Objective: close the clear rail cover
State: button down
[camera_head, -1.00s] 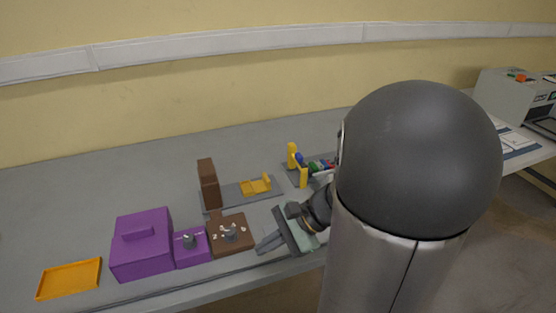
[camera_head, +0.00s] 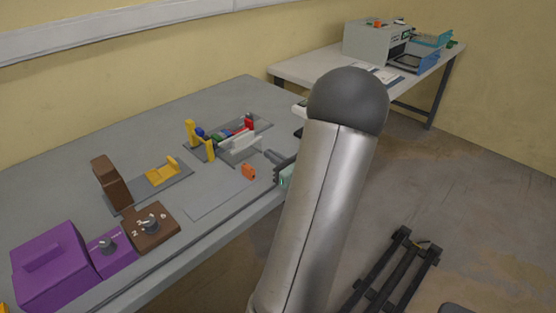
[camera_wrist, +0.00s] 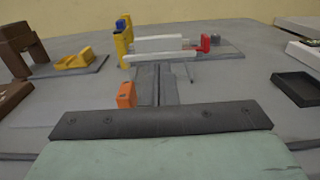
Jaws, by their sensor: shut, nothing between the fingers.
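The rail cover (camera_head: 240,141) is a pale, see-through panel at the front right of a rail fixture. It shows as a light bar in the wrist view (camera_wrist: 172,55). The rail behind it carries blue, green and red blocks between a yellow post (camera_head: 204,148) and a red end piece (camera_head: 249,121). My gripper (camera_head: 270,154) is shut and empty, to the right of the cover in the head view. In the wrist view its dark fingers (camera_wrist: 155,70) point at the cover's lower edge. Whether they touch it I cannot tell.
A small orange block (camera_head: 248,171) lies on the table left of my fingers. A brown and yellow fixture (camera_head: 162,172), a brown dial box (camera_head: 150,227) and purple boxes (camera_head: 54,266) stand further left. A black tray (camera_wrist: 297,88) is at right in the wrist view.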

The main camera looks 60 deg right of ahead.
send_near(235, 137)
jog(key=shift+w+d+r+p, duration=0.2)
jog(key=shift+w+r+p, duration=0.1)
jog(key=shift+w+r, duration=0.5)
jog(key=b+x, duration=0.1)
jog(key=x, duration=0.7)
jog(key=shift+w+d+b, duration=0.1)
jog(key=shift+w+b, duration=0.3)
jog(key=shift+w+r, duration=0.1)
jog(key=shift+r, duration=0.15)
jog(key=shift+r, duration=0.1)
jog(key=shift+s, duration=0.3)
jog(key=v, duration=0.9)
jog(key=b+v, duration=0.1)
jog(key=v, duration=0.4)
jog(key=shift+f, duration=0.25)
